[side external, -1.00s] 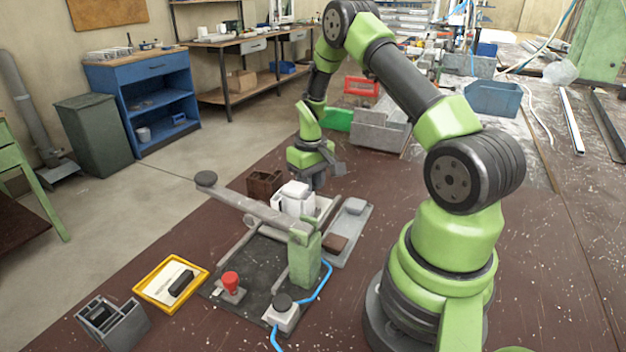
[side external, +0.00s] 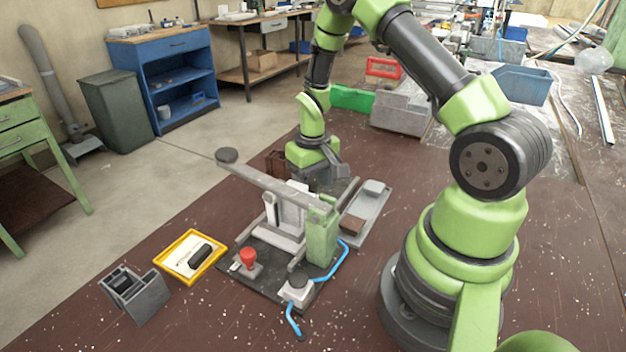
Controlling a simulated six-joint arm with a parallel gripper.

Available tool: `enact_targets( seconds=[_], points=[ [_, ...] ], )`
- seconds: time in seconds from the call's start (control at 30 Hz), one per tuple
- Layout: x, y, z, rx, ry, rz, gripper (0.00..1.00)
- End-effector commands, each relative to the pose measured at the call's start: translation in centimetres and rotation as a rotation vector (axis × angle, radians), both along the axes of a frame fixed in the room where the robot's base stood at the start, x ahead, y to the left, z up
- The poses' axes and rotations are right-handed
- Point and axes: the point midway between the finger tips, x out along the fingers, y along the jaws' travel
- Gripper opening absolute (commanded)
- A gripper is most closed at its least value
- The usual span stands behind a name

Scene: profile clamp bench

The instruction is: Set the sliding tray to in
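The clamp bench stands on a dark base plate (side external: 262,285). A pale sliding part (side external: 290,214), apparently the sliding tray, sits on it beneath a long grey lever arm (side external: 270,180), left of the green post (side external: 321,235). The lever partly hides this part. My gripper (side external: 326,180) is low at the far side of the bench, just behind the pale part. Its dark fingers are partly hidden by the fixture and too small to read. I cannot tell whether they touch the part or how far apart they are.
A red button (side external: 248,258) and a small box with a blue cable (side external: 297,290) are at the near side. A yellow-framed tray (side external: 190,256) and a grey holder (side external: 137,295) lie left. A grey parts tray (side external: 367,226) is right.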

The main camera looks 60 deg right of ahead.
Motion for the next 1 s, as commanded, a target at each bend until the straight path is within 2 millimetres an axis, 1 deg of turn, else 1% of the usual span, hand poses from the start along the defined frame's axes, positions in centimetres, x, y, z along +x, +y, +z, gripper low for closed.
enact_targets(
  seconds=[0.13, 0.23, 0.33, 0.5, 0.6, 0.7, 0.83, 1.0],
  points=[
    [0.0, 0.0, 0.2, 0.000, -0.001, 0.000, 0.53],
    [0.1, 0.0, 1.2, -0.001, -0.003, 0.000, 0.53],
    [0.1, -0.1, 2.9, -0.002, -0.006, 0.000, 0.53],
    [0.1, -0.1, 6.4, -0.003, -0.007, 0.000, 0.53],
    [0.1, 0.0, 8.1, -0.002, -0.006, 0.000, 0.53],
    [0.1, 0.0, 9.2, -0.002, -0.003, 0.000, 0.53],
    [0.0, 0.0, 9.9, 0.000, -0.001, 0.000, 0.53],
    [0.0, 0.0, 10.0, 0.000, 0.000, 0.000, 0.53]
  ],
)
